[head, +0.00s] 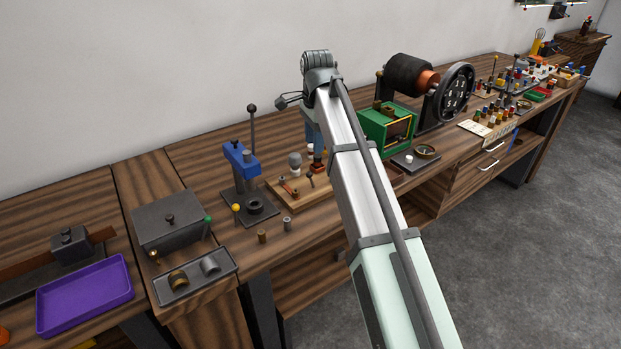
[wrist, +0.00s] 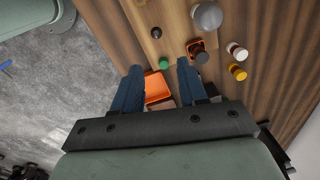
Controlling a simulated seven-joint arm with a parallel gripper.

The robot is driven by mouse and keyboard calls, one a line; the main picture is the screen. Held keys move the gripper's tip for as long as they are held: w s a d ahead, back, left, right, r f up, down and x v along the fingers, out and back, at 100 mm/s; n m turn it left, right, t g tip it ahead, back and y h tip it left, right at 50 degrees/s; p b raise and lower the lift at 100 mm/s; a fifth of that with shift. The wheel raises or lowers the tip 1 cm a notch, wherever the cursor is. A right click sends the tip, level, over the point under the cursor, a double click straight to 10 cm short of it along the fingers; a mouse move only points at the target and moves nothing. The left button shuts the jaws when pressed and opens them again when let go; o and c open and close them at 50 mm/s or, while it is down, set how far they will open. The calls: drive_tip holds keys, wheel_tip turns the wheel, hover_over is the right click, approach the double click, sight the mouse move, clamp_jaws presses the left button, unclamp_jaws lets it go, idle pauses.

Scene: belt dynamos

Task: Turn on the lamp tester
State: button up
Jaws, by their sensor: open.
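The wooden board (head: 298,198) that looks like the lamp tester lies on the bench, with a grey bulb (head: 295,160) on a pale base and small dark-knobbed parts. The wrist view shows the board (wrist: 140,28), the grey bulb (wrist: 207,16), a dark knob (wrist: 156,32) and an orange block with a dark knob (wrist: 198,48). My gripper (wrist: 159,66) is open, its blue fingers pointing toward the bench near the board's edge. A green knob (wrist: 164,62) appears between the fingertips, with no contact visible. In the head view my arm partly hides my gripper (head: 318,150). I cannot tell the switch's position.
A blue press (head: 240,160) with a tall lever stands left of the board. A green box (head: 386,130) and a dynamo with a spoked wheel (head: 453,93) stand to the right. White (wrist: 237,52) and yellow (wrist: 238,72) knobs lie right of the fingers in the wrist view.

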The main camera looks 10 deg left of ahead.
sight(310, 176)
drive_tip(key=f, duration=0.9)
drive_tip(key=a+f, duration=0.1)
drive_tip(key=f, duration=0.3)
drive_tip(key=shift+f, duration=0.2)
clamp_jaws()
